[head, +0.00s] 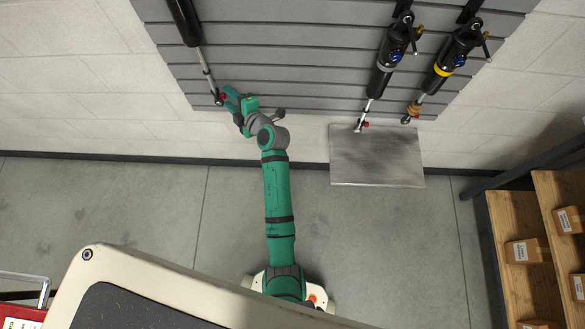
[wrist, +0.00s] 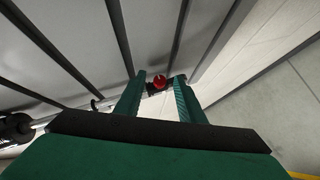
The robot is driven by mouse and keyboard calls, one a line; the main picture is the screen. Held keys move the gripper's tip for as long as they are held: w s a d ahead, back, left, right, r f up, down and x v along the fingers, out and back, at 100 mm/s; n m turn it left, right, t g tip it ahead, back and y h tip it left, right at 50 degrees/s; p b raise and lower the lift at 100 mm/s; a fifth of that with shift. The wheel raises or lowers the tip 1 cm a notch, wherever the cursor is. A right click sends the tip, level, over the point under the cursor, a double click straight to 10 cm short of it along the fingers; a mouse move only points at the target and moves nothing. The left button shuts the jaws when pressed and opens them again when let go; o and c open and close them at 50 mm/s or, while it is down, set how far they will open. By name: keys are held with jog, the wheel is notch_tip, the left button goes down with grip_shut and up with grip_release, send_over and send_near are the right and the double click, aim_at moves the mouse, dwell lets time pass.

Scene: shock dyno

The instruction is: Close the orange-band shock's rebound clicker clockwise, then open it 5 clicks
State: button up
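Three shocks hang on the grey slatted wall. The left shock (head: 186,22) is cut off by the top edge, so its band is out of view. A red clicker knob (head: 222,97) is at its lower end. My gripper (head: 227,95) is at that lower end. In the wrist view the red knob (wrist: 160,82) shows between the fingertips of my gripper (wrist: 160,88), with a gap on both sides. The fingers are apart; whether the tips reach around the knob or stop short of it I cannot tell. No pointer or click count is readable.
A grey-band shock (head: 384,67) and a yellow-band shock (head: 442,70) hang at the right, each with a red knob below. A metal plate (head: 376,158) is below them. Wooden shelves with boxes (head: 527,251) stand at lower right.

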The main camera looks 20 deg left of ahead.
jog(key=shift+s+a+f+n+t+y, duration=0.1)
jog(key=shift+f+n+t+y, duration=0.1)
jog(key=shift+n+t+y, duration=0.35)
jog(key=shift+s+a+f+n+t+y, duration=0.15)
jog(key=shift+n+t+y, duration=0.25)
jog(key=shift+n, duration=0.25)
jog(key=shift+w+d+f+n+t, duration=0.1)
jog(key=shift+n+t, duration=0.2)
jog(key=shift+t, duration=0.05)
jog(key=shift+w+f+n+t+y, duration=0.15)
jog(key=shift+n+t+y, duration=0.1)
jog(key=shift+n+y, duration=0.35)
jog(key=shift+s+f+n+t+y, duration=0.1)
jog(key=shift+n+t+y, duration=0.15)
jog(key=shift+n+y, duration=0.3)
jog(key=s+d+m+t+h, duration=0.1)
jog(key=s+d+m+h, duration=0.1)
jog(key=s+d, duration=0.3)
jog(key=s+d+f+m+t+h, duration=0.1)
jog(key=s+d+m, duration=0.4)
jog(key=d, duration=0.8)
jog(key=s+d+m+t+h, duration=0.3)
jog(key=s+d+m, duration=0.1)
jog(key=s+d, duration=0.3)
jog(key=shift+d+f, duration=0.15)
jog(key=shift+d, duration=0.75)
jog(key=shift+s, duration=0.15)
